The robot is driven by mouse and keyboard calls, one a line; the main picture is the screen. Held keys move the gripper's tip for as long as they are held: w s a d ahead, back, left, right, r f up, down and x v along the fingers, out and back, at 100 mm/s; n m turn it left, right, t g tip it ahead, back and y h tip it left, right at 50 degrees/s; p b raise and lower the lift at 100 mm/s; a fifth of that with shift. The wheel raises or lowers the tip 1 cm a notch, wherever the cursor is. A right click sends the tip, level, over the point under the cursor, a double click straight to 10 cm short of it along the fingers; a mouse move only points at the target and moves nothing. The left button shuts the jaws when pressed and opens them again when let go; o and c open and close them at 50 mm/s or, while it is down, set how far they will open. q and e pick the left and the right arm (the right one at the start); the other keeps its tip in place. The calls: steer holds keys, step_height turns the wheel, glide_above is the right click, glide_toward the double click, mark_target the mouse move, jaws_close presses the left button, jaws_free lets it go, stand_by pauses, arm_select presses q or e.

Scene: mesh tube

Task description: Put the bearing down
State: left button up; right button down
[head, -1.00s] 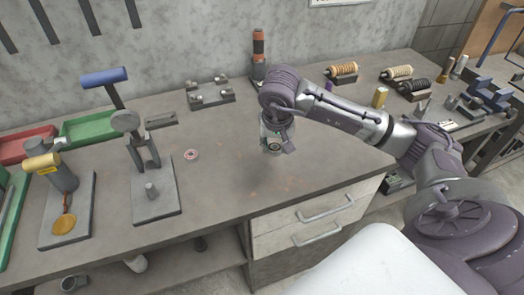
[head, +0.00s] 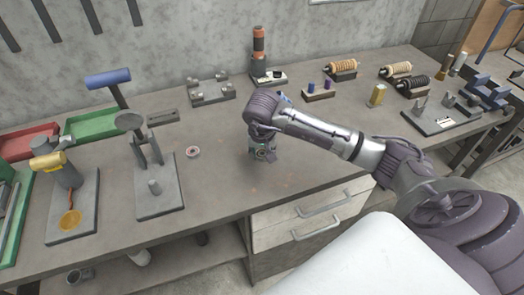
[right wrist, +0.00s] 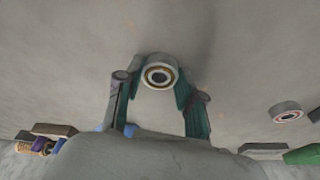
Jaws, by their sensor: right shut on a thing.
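The bearing (right wrist: 159,75), a pale ring with a dark and gold inner face, sits between the fingertips of my right gripper (right wrist: 160,88) in the right wrist view. My right gripper (head: 263,154) is shut on it and points down over the middle of the bench, near its front edge. I cannot tell whether the bearing touches the bench top. A second ring with a reddish centre (head: 193,152) lies flat on the bench to the left of the gripper; it also shows in the right wrist view (right wrist: 289,114). My left gripper is not in view.
A grey press stand (head: 158,198) stands left of the second ring. Red (head: 28,140) and green (head: 92,124) trays are at the back left. A grey fixture (head: 212,90) and an orange-black tool (head: 259,45) stand at the back. The bench around the gripper is clear.

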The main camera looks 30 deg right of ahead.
steer(key=c, duration=0.7)
jaws_free()
steer(key=shift+r+p, duration=0.25)
steer(key=shift+p, duration=0.05)
steer(key=b+v, duration=0.1)
steer(key=v, duration=1)
steer(key=shift+s+r+b, duration=0.1)
steer(key=shift+r+b, duration=0.25)
steer(key=shift+b, duration=0.05)
